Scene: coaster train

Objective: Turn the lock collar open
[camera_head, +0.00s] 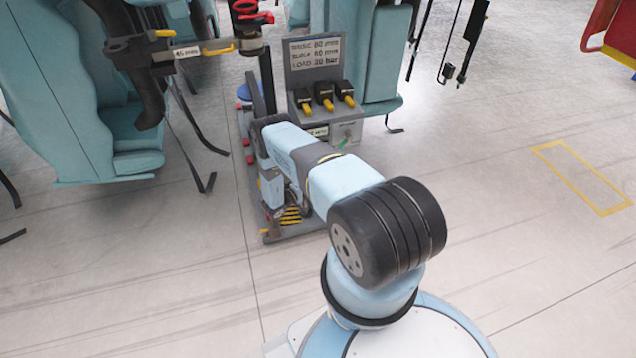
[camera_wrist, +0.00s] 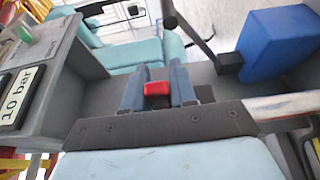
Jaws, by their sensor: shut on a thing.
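In the wrist view my gripper (camera_wrist: 157,90) is shut on a small red piece (camera_wrist: 156,88), one finger on each side of it. The red piece may be a tab of the lock collar, but I cannot tell, because the fingers and palm hide what lies around it. In the head view my arm reaches away to the low grey trolley base (camera_head: 300,231), and my own arm hides most of the gripper's place. Whether the collar is turned open or locked does not show.
A grey cabinet (camera_head: 345,127) with several black-and-yellow plugs and a written sign (camera_head: 316,52) stands behind the arm. A post (camera_head: 249,37) with a red ring rises nearby. Teal seats (camera_head: 72,90) with hanging straps stand left. A blue box (camera_wrist: 279,42) is close right in the wrist view.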

